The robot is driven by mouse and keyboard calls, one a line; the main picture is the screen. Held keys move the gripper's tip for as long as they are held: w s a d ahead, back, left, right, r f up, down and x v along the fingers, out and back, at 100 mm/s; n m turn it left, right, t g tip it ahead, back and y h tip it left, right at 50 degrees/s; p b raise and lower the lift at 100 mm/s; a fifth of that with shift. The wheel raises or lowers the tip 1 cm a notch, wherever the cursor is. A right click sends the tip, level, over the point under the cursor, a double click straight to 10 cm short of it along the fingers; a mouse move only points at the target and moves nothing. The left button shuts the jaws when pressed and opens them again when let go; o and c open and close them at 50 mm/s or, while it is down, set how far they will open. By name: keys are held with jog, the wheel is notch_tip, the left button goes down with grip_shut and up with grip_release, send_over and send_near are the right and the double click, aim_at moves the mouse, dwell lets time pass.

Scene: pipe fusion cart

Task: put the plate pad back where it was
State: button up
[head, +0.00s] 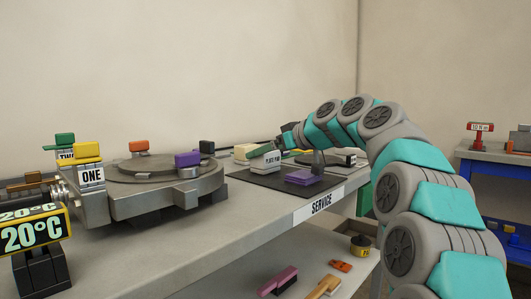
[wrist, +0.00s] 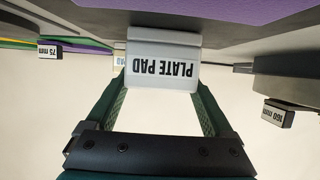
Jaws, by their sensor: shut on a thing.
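The plate pad (head: 265,161) is a pale grey block labelled PLATE PAD, over the back left part of the dark mat on the SERVICE bench in the head view. In the wrist view the plate pad (wrist: 163,66) sits between the two green fingers, its label upside down. My gripper (head: 259,150) is shut on it; it also shows in the wrist view (wrist: 161,88). I cannot tell whether the pad touches the mat (head: 262,184). A purple block (head: 303,177) lies on the mat, to the right of the pad.
A round grey machine with a plate (head: 151,165) and coloured-topped blocks stands left of the mat. A cream block (head: 243,152) is behind the pad. Tags reading 75 mm (wrist: 62,52) and 160 mm (wrist: 278,113) flank the wrist view. Loose tools lie on the lower shelf (head: 250,270).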

jog(key=o, duration=1.1)
jog(key=shift+f, duration=0.1)
jog(key=shift+d+r, duration=0.1)
jog(key=shift+r, duration=0.15)
jog(key=v, duration=1.1)
jog(key=shift+s+d+r, duration=0.1)
jog(key=shift+s+d, duration=0.2)
